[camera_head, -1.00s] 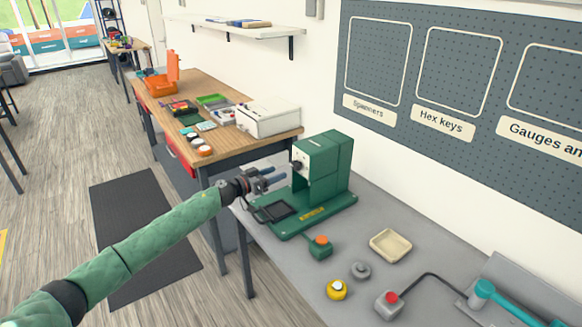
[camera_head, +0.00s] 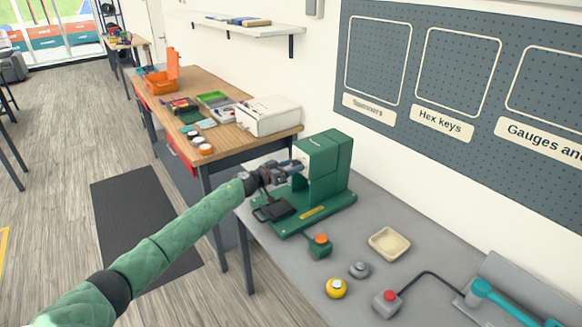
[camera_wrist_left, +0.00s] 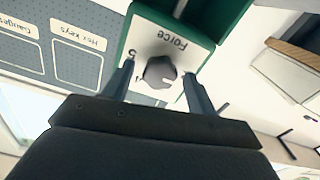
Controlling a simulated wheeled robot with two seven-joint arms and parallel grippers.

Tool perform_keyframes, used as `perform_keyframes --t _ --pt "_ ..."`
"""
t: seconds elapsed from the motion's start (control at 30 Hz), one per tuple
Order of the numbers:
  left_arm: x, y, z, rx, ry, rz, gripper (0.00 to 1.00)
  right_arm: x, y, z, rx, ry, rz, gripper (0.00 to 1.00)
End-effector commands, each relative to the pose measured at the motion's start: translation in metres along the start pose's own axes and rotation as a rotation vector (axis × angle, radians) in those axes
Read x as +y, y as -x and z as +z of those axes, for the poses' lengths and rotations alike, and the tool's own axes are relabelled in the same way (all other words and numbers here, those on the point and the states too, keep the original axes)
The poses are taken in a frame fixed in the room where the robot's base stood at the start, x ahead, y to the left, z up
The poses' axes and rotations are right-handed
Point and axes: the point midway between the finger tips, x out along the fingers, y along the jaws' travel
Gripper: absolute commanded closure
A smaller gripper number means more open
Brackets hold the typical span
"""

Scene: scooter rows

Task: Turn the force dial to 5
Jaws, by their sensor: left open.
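The green machine (camera_head: 323,168) stands on the grey bench. Its force dial (camera_wrist_left: 160,73) is a dark round knob on a white plate marked "Force" in the left wrist view, where the picture is upside down. A "5" and part of another numeral show beside the knob. My left gripper (camera_wrist_left: 158,85) is open, with one finger on each side of the dial; I cannot tell whether they touch it. In the head view my left gripper (camera_head: 288,169) is at the machine's upper face and hides the dial. My right gripper is not in view.
On the grey bench are a green box with an orange button (camera_head: 320,246), a yellow round item (camera_head: 337,288), a grey knob (camera_head: 359,269), a beige tray (camera_head: 389,244) and a red-button box (camera_head: 387,303). A wooden bench (camera_head: 205,88) stands behind.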

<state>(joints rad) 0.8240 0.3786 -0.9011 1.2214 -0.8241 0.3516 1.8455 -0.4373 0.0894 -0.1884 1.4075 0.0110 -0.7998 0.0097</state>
Motion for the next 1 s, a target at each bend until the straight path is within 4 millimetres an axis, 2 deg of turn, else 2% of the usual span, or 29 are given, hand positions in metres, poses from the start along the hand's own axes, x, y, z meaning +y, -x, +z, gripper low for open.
perform_keyframes --t 0.1,0.13,0.33,0.67,1.0 --pt "0.000 0.000 0.000 0.000 0.000 0.000 0.43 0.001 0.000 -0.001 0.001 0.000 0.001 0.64" --pt "0.000 0.000 0.000 0.000 0.000 0.000 0.46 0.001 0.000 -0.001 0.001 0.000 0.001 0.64" --pt "0.000 0.000 0.000 0.000 0.000 0.000 0.86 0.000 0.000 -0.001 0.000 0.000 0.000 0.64" --pt "0.000 0.000 0.000 0.000 -0.036 -0.001 0.87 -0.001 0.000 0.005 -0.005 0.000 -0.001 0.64" --pt "0.000 0.000 -0.001 0.000 -0.252 -0.002 0.87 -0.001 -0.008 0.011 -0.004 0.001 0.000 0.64"
